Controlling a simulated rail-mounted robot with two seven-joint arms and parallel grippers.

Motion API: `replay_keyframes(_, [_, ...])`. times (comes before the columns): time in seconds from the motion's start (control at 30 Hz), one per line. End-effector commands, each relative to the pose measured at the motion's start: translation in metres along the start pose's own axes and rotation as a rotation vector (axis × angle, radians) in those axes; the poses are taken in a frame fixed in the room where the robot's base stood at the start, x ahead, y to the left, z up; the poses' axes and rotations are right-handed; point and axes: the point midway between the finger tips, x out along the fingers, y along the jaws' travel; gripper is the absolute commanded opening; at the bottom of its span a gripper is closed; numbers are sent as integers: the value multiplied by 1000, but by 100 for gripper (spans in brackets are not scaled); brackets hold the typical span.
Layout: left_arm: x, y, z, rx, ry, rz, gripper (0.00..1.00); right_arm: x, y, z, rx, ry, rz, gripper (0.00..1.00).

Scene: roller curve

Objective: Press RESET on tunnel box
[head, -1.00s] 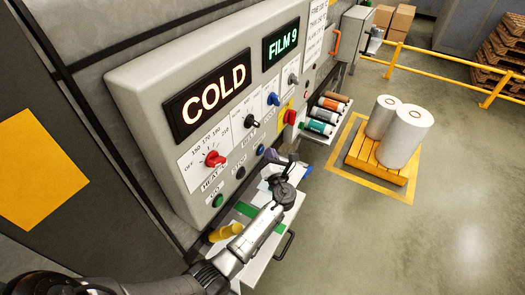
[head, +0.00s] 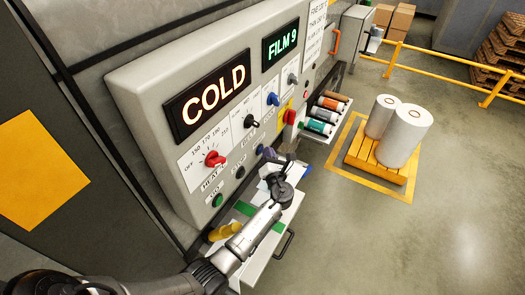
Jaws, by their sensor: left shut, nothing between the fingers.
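The tunnel box (head: 150,95) is a grey control panel on the machine, with lit displays reading COLD and FILM 9. The small labels by these buttons are too small to read surely, so I cannot tell which is RESET. My right gripper is out of view.
A red heat knob (head: 214,159), blue knob (head: 272,99) and red switch (head: 289,117) stick out from the panel. A shelf with a handle (head: 284,245) lies below my arm. Film rolls stand on a yellow pallet (head: 378,160).

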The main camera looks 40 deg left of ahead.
Motion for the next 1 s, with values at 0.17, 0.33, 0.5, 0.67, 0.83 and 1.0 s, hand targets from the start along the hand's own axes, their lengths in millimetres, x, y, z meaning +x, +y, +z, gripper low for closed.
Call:
replay_keyframes(0.17, [3, 3, -2, 3, 1, 3, 0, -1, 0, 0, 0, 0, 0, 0])
replay_keyframes(0.33, [5, 4, -4, 4, 1, 4, 0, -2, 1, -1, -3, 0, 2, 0])
replay_keyframes(0.5, [6, 5, -5, 5, 1, 6, 0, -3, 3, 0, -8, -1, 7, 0])
replay_keyframes(0.67, [7, 5, -6, 6, 1, 7, 0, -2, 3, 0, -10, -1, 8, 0])
replay_keyframes(0.83, [7, 6, -6, 6, 1, 8, 0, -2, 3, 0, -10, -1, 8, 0])
replay_keyframes(1.0, [7, 6, -6, 7, 1, 8, 0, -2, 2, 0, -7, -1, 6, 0])
